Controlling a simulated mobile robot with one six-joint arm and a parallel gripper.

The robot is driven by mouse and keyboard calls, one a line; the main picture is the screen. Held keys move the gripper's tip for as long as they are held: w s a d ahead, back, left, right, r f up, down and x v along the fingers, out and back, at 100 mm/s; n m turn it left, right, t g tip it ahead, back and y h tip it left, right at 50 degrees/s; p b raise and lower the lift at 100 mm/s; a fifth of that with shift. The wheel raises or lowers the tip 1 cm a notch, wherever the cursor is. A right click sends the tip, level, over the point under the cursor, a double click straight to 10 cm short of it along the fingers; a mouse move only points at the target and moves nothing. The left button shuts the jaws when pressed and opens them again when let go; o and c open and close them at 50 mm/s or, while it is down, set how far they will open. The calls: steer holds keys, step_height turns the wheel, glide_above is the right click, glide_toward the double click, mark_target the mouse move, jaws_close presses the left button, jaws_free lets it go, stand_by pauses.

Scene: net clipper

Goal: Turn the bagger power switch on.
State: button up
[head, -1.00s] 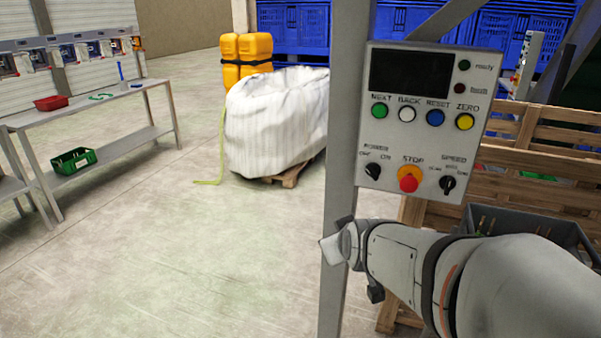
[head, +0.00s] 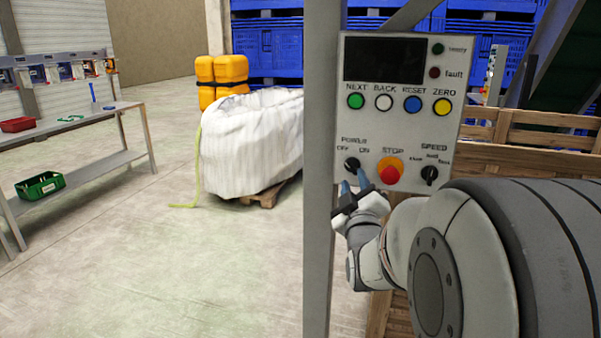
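The control panel (head: 400,112) is a light grey box on a grey post. Its POWER switch (head: 352,164) is a small black knob at the lower left, with OFF marked to its upper left and ON to its upper right. The knob looks turned toward OFF, though it is small in the picture. My gripper (head: 354,181) is just below the knob, its two bluish fingertips pointing up with a gap between them. Nothing shows between them. Whether a fingertip touches the knob or panel, I cannot tell.
The red STOP button (head: 390,174) sits close to the right of the fingertips. The SPEED knob (head: 430,174) is further right. The post (head: 320,200) runs down the panel's left side. A wooden crate (head: 530,135) stands behind.

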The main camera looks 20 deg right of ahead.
mark_target(351, 169)
steer(key=shift+x, duration=1.85)
